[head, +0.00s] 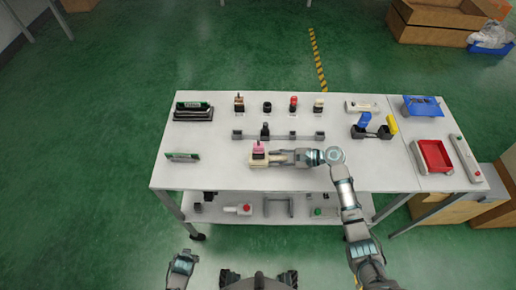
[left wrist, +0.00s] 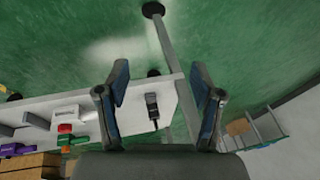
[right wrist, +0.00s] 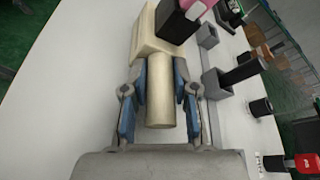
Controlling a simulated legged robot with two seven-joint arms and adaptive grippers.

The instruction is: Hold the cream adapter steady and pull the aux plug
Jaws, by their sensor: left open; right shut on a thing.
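The cream adapter (head: 259,160) lies on the white table near its front edge. It also shows in the right wrist view, where it is a cream block (right wrist: 150,40) with a round cream handle (right wrist: 160,105). A dark plug with a pink top (head: 258,148) stands up from the block; its top also shows at the upper edge of the right wrist view (right wrist: 197,6). My right gripper (right wrist: 160,75) is shut on the handle, one finger along each side. My left gripper (left wrist: 160,82) is open and empty, away from the adapter, low at the left front of the table.
A grey bar fixture (head: 290,135) lies behind the adapter. Several upright plugs stand further back. A red tray (head: 432,155) and a blue tray (head: 422,105) are at the right. A small sign (head: 182,157) is at the left. The tabletop left of the adapter is largely free.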

